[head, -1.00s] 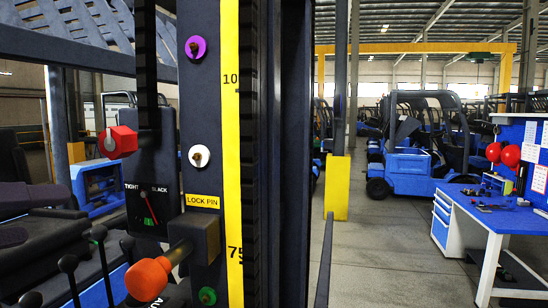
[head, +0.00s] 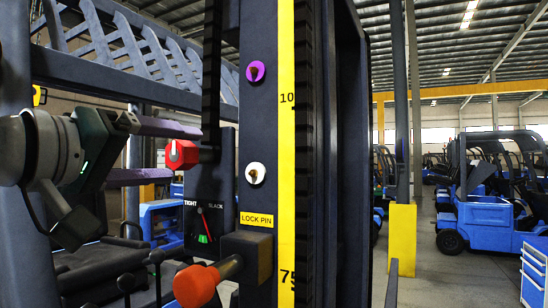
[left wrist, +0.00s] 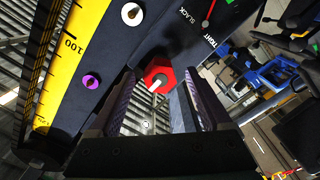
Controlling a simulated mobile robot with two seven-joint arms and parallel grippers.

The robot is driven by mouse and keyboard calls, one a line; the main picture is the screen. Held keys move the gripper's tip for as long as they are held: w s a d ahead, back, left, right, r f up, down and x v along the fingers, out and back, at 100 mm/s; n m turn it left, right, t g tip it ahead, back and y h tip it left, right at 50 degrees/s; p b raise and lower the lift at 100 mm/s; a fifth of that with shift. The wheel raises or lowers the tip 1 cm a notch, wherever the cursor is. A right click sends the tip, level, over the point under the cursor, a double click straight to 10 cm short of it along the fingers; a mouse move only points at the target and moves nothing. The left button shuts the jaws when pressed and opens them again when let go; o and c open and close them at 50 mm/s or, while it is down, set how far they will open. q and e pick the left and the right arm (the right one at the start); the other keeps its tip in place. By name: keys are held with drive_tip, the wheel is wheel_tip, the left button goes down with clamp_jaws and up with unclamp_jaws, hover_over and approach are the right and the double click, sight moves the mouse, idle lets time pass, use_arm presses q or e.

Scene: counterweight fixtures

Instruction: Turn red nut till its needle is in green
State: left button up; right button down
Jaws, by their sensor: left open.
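The red nut (head: 182,155), hexagonal with a white mark, sits on the dark mast's side. It shows whole in the left wrist view (left wrist: 158,74), between my left fingertips, with gaps on both sides. My left gripper (head: 187,152) is open. Its purple fingers lie above and below the nut in the head view. The gauge (head: 205,222) below the nut reads TIGHT at left and SLACK at right. Its red needle points down and slightly toward SLACK, close to the small green zone (head: 203,239). Whether it lies inside the green is unclear. My right gripper is not in view.
An orange-red knob (head: 197,285) on a brass shaft sticks out below the gauge, near the LOCK PIN label (head: 256,219). Purple (head: 255,71) and white (head: 255,173) round fittings sit on the mast beside a yellow scale (head: 286,150). Blue forklifts (head: 492,205) stand far behind.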

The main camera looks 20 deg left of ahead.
use_arm(q)
drive_tip(key=shift+w+d, duration=0.1)
drive_tip(key=shift+w, duration=0.65)
drive_tip(key=shift+c, duration=0.4)
clamp_jaws()
